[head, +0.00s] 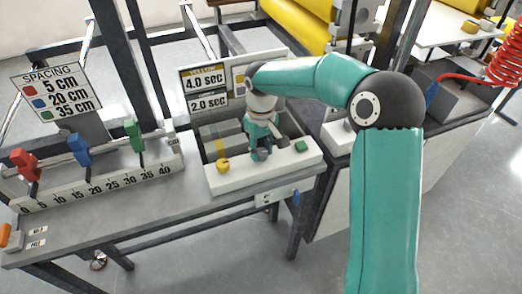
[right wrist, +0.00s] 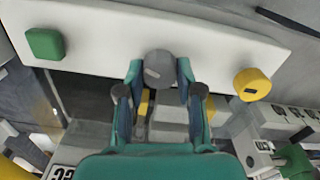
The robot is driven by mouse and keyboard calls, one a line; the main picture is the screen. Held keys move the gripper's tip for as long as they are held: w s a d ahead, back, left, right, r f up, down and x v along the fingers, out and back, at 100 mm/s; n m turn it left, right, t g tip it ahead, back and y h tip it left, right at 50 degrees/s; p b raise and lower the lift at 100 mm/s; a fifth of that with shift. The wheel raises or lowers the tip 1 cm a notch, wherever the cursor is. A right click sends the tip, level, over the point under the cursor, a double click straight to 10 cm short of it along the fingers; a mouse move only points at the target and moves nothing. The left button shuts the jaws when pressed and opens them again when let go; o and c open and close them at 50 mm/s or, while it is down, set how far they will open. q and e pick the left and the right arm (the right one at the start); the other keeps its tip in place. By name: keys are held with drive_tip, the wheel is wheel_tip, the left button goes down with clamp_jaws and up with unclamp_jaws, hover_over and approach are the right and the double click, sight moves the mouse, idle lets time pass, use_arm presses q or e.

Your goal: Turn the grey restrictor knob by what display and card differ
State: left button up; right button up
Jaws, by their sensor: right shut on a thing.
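My right gripper (head: 260,152) reaches down to the white front panel (head: 240,181) of the station in the head view. In the right wrist view its two fingers (right wrist: 158,85) stand on either side of the round grey restrictor knob (right wrist: 158,68) and are shut on it. My left gripper is not in view.
A yellow knob (head: 222,165) and a green button (head: 301,147) flank the gripper on the panel. To the left, a scale rail (head: 104,184) carries red, blue and green clamps under a spacing sign (head: 55,88). A red coiled hose (head: 500,66) hangs at right.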

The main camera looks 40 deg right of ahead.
sight(261, 151)
drive_tip(key=shift+w+r+m, duration=0.1)
drive_tip(key=shift+m, duration=0.6)
drive_tip(key=o, duration=1.2)
drive_tip(key=shift+c, duration=0.2)
wheel_tip(261, 151, up, 12)
